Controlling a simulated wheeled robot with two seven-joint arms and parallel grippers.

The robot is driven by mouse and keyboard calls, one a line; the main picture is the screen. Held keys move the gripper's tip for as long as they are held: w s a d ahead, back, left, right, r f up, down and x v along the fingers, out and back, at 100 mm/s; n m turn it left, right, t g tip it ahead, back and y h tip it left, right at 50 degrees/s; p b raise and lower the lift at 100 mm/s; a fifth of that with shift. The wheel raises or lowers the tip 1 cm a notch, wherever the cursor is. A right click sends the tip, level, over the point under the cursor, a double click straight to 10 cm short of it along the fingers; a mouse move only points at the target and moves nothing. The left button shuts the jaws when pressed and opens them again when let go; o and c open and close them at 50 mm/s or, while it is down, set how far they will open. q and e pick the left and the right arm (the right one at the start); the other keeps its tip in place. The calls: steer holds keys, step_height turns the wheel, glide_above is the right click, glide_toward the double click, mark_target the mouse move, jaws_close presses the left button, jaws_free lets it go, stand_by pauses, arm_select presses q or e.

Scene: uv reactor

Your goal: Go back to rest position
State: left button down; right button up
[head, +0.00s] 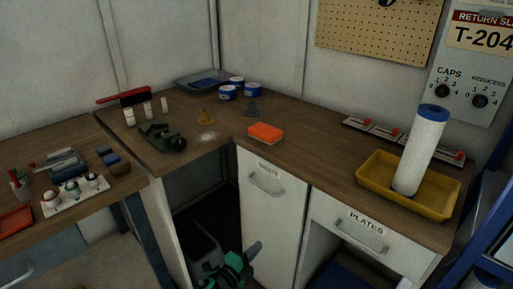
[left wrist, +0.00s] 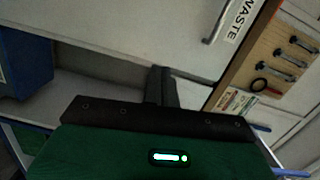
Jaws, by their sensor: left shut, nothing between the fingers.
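My left gripper (head: 253,248) shows at the bottom middle of the head view, green with a grey finger part. It is low in front of the white cabinet with the WASTE door (head: 261,190), below the worktop. In the left wrist view, its dark fingers (left wrist: 161,84) are together with nothing between them. The WASTE label (left wrist: 240,18) is at the top right there. My right gripper is in neither view.
An L-shaped wooden worktop (head: 300,158) runs above the gripper. On it are an orange sponge (head: 265,132), a green vise (head: 160,136) and a yellow tray (head: 372,183) with a white filter cartridge (head: 419,150) leaning in it. The PLATES drawer (head: 361,225) is at right.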

arm_select(q)
steer(key=s+a+f+n+g+y, duration=0.3)
steer(key=s+a+f+n+y, duration=0.7)
steer(key=s+a+f+n, duration=0.35)
steer(key=s+a+f+n+g, duration=0.3)
steer(key=s+a+n+g, duration=0.1)
steer(key=s, duration=0.6)
steer(key=s+a+f+n+g, duration=0.3)
steer(key=s+a+n+g, duration=0.15)
steer(key=s, duration=0.45)
steer(key=s+a+f+p, duration=0.2)
steer(key=s+f+p, duration=0.95)
steer(key=f, duration=0.35)
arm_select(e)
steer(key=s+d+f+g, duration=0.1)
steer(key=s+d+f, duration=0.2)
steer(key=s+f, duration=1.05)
arm_select(q)
steer(key=s+a+f+p, duration=0.1)
steer(key=s, duration=0.3)
steer(key=s+a+g+y+p, duration=0.1)
steer(key=s+p, duration=0.1)
steer(key=s, duration=0.3)
steer(key=shift+a+f+p, duration=0.3)
steer(key=shift+f, duration=0.05)
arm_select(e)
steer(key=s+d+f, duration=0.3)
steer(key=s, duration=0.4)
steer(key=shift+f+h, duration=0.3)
